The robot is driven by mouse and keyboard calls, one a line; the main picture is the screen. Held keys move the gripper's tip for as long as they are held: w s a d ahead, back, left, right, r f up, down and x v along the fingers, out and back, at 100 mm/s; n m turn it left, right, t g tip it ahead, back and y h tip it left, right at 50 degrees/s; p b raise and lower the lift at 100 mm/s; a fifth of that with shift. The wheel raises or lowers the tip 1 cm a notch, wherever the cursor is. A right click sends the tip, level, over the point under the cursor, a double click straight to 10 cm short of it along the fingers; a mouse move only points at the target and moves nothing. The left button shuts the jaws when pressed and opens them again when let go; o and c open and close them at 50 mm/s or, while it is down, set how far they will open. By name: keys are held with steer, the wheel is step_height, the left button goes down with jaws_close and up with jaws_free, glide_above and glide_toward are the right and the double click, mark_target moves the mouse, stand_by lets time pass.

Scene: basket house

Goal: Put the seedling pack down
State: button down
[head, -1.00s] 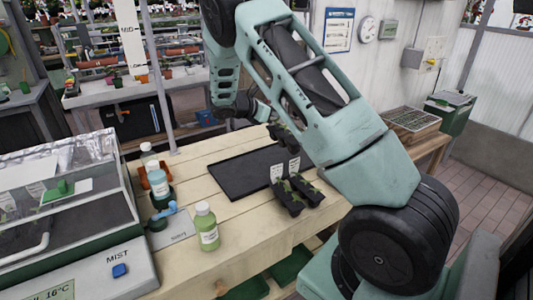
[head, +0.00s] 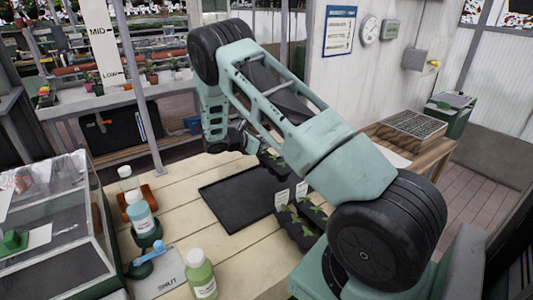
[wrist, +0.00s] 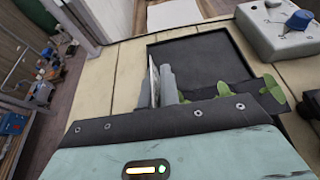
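One dark seedling pack (head: 298,226) with green leaves and white labels lies at the right edge of the black tray (head: 222,212), partly hidden by my arm. In the wrist view, a grey finger of my gripper (wrist: 166,86) stands right beside an upright white label (wrist: 153,80). Green leaves and a dark pack edge (wrist: 258,88) show just beyond the gripper body. The grip itself is hidden, so I cannot tell if the fingers hold the pack.
Bottles (head: 139,214) (head: 200,275) and a grey box with a blue knob (head: 157,272) stand left of the tray. A glass-lidded case (head: 50,240) is at far left. A seedling crate (head: 415,124) is at right. Most of the tray is bare.

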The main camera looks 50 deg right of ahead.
mark_target(267, 152)
steer(key=shift+f+p, duration=0.3)
steer(key=shift+f, duration=1.55)
steer(key=shift+f, duration=0.1)
steer(key=shift+f, duration=0.15)
steer(key=c, duration=1.6)
jaws_free()
steer(key=shift+c, duration=0.2)
steer(key=shift+r, duration=0.2)
